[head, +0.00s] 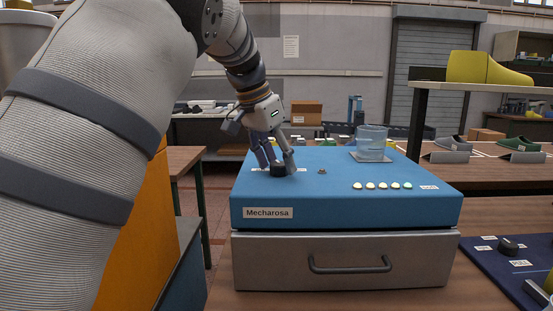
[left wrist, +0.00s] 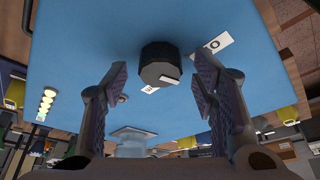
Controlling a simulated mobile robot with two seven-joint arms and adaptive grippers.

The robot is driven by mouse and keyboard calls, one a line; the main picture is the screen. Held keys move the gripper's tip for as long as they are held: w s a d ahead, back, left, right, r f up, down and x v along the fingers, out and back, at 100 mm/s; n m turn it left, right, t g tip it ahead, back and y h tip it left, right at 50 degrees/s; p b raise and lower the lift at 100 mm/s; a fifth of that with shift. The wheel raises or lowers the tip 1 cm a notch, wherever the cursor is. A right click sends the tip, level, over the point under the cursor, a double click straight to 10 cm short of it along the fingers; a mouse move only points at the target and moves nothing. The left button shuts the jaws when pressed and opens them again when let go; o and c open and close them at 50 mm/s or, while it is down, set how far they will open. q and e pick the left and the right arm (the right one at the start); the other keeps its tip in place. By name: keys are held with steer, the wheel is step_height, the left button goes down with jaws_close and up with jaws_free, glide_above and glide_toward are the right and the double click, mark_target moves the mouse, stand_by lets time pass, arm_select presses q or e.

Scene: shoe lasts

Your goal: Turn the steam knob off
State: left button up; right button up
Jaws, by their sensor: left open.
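The steam knob (head: 278,171) is a dark, short knob on the blue top of the machine (head: 335,195) labelled Mecharosa. In the left wrist view the knob (left wrist: 160,62) is black and faceted, with a white mark on its face. A white label (left wrist: 214,44) with a round symbol lies beside it, and another label is partly hidden behind the knob. My left gripper (head: 277,163) points down over the knob, with its fingers open on either side. In the left wrist view the left gripper's fingers (left wrist: 158,75) show gaps to the knob. My right gripper is out of view.
A small metal knob (head: 322,171) and a row of several lit round lamps (head: 382,186) are on the blue top. A clear beaker (head: 372,141) stands at its back right. A grey drawer (head: 340,262) is below. A shelf (head: 480,88) with a yellow shoe last stands right.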

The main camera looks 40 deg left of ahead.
arm_select(q)
steer(key=c, duration=1.2)
steer(key=shift+o, duration=0.2)
steer(key=shift+d+n+y, duration=0.1)
steer(key=shift+n+y, duration=0.45)
steer(key=shift+n, duration=0.85)
steer(key=shift+d+n+y, duration=0.1)
steer(key=shift+n+y, duration=0.45)
steer(key=shift+n, duration=0.85)
steer(key=o, duration=1.2)
steer(key=shift+c, duration=0.2)
